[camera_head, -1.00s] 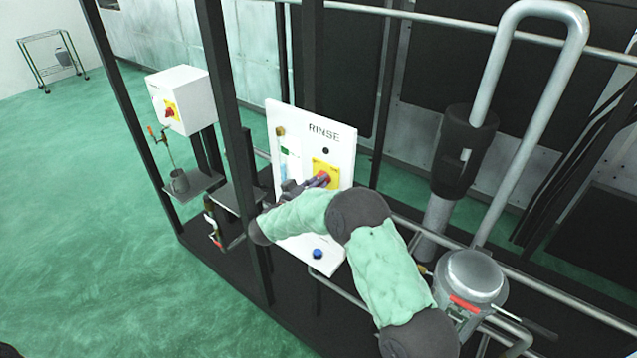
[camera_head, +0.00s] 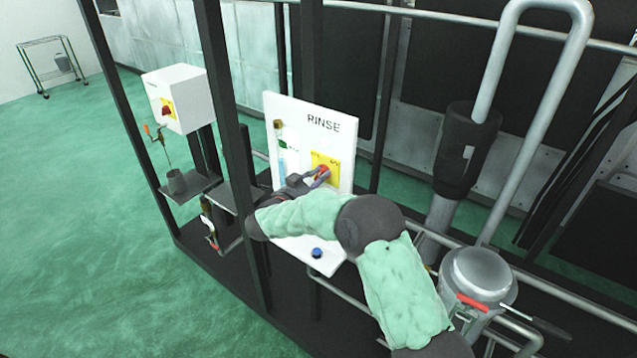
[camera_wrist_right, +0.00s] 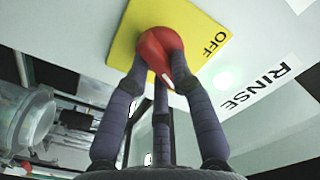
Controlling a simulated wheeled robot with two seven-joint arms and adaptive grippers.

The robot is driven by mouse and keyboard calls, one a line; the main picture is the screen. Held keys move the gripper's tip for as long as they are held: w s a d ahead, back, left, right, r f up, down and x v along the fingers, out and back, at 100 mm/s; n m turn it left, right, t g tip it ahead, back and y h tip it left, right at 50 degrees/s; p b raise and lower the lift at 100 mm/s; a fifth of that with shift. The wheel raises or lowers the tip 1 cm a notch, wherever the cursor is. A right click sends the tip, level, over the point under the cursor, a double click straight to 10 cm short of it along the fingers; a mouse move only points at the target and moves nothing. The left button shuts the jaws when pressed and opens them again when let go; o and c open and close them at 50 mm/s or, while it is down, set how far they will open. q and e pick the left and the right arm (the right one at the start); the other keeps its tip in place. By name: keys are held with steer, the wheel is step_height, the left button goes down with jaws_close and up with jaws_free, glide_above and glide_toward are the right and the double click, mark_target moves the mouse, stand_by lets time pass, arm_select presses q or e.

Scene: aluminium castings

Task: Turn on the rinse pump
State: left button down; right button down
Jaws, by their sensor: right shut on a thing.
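The white panel (camera_head: 288,115) marked RINSE stands inside the black frame in the head view. It carries a red rotary knob (camera_head: 321,172) on a yellow plate (camera_head: 333,163). In the right wrist view the red knob (camera_wrist_right: 160,52) sits on the yellow plate (camera_wrist_right: 125,35), with the word OFF beside it. My right gripper (camera_head: 315,179) is at the knob, its dark fingers closed around it; its fingers also show in the right wrist view (camera_wrist_right: 163,75). The fingers hide part of the knob. My left gripper is not in view.
A blue button (camera_head: 317,253) sits low on the panel. A white box (camera_head: 184,97) with another red knob (camera_head: 167,111) stands at the left. Black frame posts (camera_head: 226,100) stand close to my right arm. A metal pot with a red handle (camera_head: 478,275) is at the right.

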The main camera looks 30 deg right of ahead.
steer(key=shift+m, duration=0.3)
steer(key=c, duration=1.1)
jaws_free()
steer(key=shift+o, duration=0.2)
steer(key=v, duration=1.2)
steer(key=shift+f, duration=0.1)
